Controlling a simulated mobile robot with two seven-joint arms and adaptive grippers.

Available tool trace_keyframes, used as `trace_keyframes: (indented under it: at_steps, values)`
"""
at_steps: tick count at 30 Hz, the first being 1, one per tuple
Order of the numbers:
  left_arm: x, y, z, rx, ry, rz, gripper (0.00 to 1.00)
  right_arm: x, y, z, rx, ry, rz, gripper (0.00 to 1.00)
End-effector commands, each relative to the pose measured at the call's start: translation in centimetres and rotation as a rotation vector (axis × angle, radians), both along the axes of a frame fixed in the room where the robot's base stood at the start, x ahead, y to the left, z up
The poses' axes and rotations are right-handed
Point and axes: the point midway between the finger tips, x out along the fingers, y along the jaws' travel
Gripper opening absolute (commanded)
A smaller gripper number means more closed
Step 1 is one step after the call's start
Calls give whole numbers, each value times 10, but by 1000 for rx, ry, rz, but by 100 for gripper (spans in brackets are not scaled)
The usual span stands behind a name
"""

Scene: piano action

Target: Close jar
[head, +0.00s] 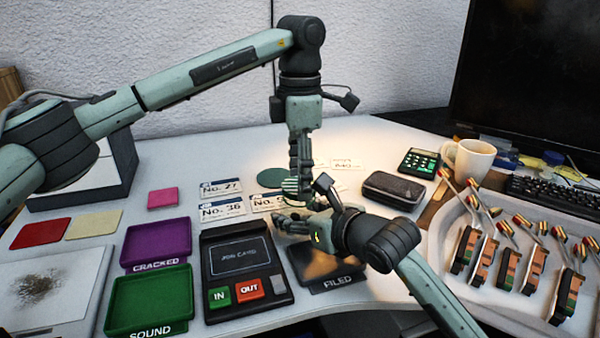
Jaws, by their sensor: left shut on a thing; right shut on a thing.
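My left gripper (299,188) points straight down over the middle of the table and is shut, apparently on the jar's lid, which its fingers hide. My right gripper (290,222) reaches in from the lower right, lying low and almost level just below the left one. It is shut, apparently on the jar, which is also hidden by the fingers. The two grippers are very close together, one above the other. I cannot tell whether lid and jar touch.
A card reader with IN and OUT buttons (240,262) and the dark FILED tray (335,278) lie in front. Purple (157,243) and green (148,300) trays are left. Number cards and a green disc (272,178) lie behind. A black case (393,190), mug (470,160) and hammer rack (440,250) stand right.

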Motion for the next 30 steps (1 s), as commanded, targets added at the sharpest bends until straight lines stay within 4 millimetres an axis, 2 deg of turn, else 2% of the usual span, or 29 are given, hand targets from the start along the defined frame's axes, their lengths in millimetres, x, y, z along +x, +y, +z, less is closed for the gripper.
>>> trace_keyframes:
  at_steps: [8,9,10,14,17,30]
  values:
    - [0,0,-6,0,0,0,40,0,0,-1,-1,2,0,6]
    - [0,0,-6,0,0,-1,40,0,0,-1,-1,2,0,0]
    - [0,0,-6,0,0,-5,40,0,0,-1,-1,2,0,0]
    - [0,0,-6,1,-1,-118,40,0,0,-1,-1,2,0,0]
    - [0,0,-5,0,-2,-333,40,0,0,-1,-1,2,0,0]
    - [-2,1,-5,3,-4,-1491,40,0,0,-1,-2,3,0,0]
